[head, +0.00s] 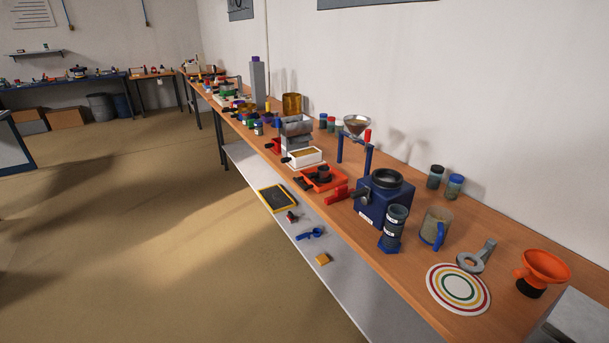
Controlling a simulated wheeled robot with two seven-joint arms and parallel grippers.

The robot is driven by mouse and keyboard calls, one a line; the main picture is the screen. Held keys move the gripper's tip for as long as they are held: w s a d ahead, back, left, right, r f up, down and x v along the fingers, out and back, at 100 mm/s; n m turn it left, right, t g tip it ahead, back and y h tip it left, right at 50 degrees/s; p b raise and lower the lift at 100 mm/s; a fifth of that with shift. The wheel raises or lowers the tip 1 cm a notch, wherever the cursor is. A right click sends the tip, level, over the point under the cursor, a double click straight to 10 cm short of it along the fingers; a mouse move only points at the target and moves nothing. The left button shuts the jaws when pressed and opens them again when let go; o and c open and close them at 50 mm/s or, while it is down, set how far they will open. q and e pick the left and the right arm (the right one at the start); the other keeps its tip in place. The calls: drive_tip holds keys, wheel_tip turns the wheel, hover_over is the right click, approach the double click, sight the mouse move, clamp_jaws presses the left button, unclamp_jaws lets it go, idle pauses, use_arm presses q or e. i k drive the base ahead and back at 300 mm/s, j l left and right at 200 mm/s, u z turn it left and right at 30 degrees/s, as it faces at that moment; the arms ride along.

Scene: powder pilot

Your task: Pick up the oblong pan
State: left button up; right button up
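No thing in view can be named the oblong pan for certain. One candidate is a white rectangular pan (309,163) with a tan inside and a dark handle-like part at its left, on the long wooden bench below a grey box-shaped apparatus (297,126). Another is a low red rectangular tray (331,184) just in front of it, holding a small dark round item and with dark parts at its left. Both stand near the bench's front edge. Neither of my grippers is in view.
The bench (404,274) runs along the right wall. A blue machine (372,205), dark cylinder (393,229), mug (435,228), ringed disc (436,288) and orange funnel (545,266) crowd its near part. A lower shelf (262,172) juts out below. The floor at left is clear.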

sight(306, 156)
drive_tip(key=i+j+z, duration=0.15)
drive_tip(key=z, duration=0.25)
drive_tip(key=i+j+z, duration=0.1)
drive_tip(key=z, duration=0.3)
drive_tip(key=j+z, duration=0.25)
drive_tip(key=z, duration=0.15)
drive_tip(key=i+j+z, duration=0.1)
drive_tip(key=j+z, duration=0.15)
drive_tip(key=z, duration=0.15)
